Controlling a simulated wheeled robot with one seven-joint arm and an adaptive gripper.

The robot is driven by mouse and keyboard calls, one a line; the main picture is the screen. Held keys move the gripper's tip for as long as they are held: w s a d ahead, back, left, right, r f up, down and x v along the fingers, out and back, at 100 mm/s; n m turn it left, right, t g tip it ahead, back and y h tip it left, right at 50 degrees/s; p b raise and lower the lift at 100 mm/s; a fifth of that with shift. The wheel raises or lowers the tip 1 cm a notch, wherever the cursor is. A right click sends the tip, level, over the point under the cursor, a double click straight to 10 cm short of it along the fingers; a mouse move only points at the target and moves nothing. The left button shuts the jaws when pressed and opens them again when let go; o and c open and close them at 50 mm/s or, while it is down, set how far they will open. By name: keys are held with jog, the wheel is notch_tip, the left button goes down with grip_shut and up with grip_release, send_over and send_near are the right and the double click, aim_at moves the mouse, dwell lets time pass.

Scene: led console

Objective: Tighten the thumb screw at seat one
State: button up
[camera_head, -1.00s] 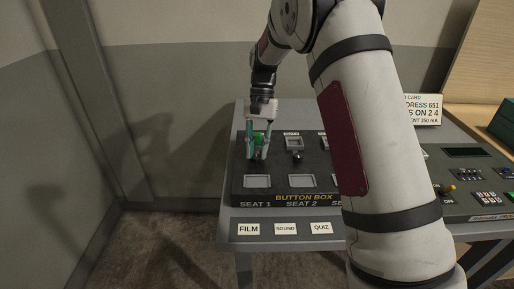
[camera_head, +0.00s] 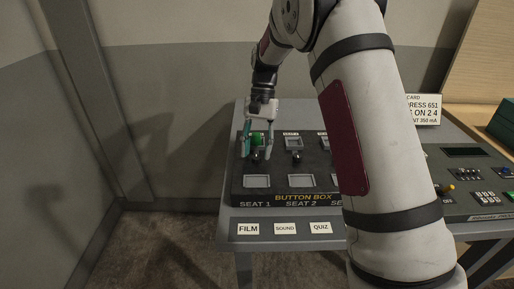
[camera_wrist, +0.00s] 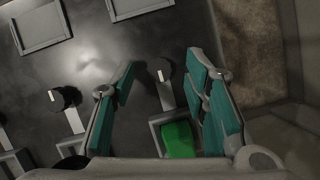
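The seat one thumb screw (camera_head: 257,157) is a small black knob on the dark button box (camera_head: 238,190). In the wrist view the knob (camera_wrist: 166,71), with a pale mark on it, lies between the two spread fingertips, with gaps on both sides. My gripper (camera_head: 257,152) is open around it; it also shows in the wrist view (camera_wrist: 160,64). A green piece (camera_head: 257,139) sits in the seat one frame behind the knob; this green piece (camera_wrist: 179,140) is partly covered in the wrist view.
Seat two has an empty-looking frame (camera_head: 293,143) and its own black knob (camera_head: 296,157). Labels FILM (camera_head: 248,229), SOUND (camera_head: 285,228) and QUIZ (camera_head: 321,227) lie along the front. My arm hides the box's right part. A control panel (camera_head: 470,180) and a white card (camera_head: 423,109) are at right.

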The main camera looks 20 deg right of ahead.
jog(key=v, duration=1.2)
